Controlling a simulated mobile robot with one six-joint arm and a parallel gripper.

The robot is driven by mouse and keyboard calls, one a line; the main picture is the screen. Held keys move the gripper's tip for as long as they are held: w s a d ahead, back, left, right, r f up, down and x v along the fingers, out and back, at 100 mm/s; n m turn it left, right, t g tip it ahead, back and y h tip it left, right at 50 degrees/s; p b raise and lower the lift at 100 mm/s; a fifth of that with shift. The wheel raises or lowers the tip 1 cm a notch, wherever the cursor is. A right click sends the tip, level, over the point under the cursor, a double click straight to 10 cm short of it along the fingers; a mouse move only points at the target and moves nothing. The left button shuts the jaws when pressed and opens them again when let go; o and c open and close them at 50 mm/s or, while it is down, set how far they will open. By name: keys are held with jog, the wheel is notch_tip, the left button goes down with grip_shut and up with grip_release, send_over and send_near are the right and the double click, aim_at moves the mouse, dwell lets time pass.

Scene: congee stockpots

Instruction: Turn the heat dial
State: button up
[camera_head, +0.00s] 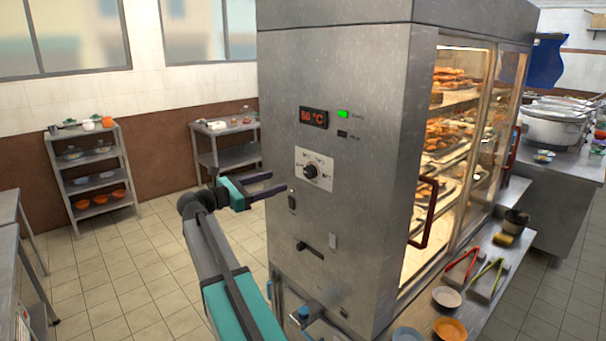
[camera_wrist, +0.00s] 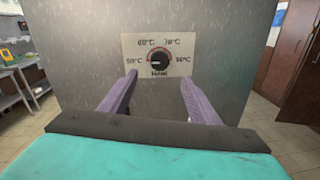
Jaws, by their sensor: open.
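The heat dial (camera_head: 311,171) is a round black knob on a pale plate on the grey side panel of the heated cabinet (camera_head: 345,120). In the wrist view the dial (camera_wrist: 159,61) is centred high between my fingers, with temperature marks around it, and its light pointer mark faces left, toward the 50°C mark. My gripper (camera_head: 277,184) is open and empty, to the left of the dial in the head view. Its two fingers (camera_wrist: 158,90) point toward the panel, apart from the dial.
A red display (camera_head: 313,117) reading about 60 °C and a lit green lamp (camera_head: 343,114) sit above the dial. A black switch (camera_head: 292,200) and a slotted lever (camera_head: 310,250) are below. Shelves (camera_head: 95,172) stand at the left wall. The floor between is clear.

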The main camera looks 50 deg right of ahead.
aim_at(307, 172)
jog(key=d+p, duration=0.1)
jog(key=d, duration=0.3)
jog(key=s+d+p, duration=0.1)
jog(key=d, duration=0.3)
jog(key=s+d+p, duration=0.1)
jog(key=d, duration=0.3)
jog(key=shift+d, duration=0.2)
jog(key=c, duration=1.1)
jog(key=shift+o, duration=0.2)
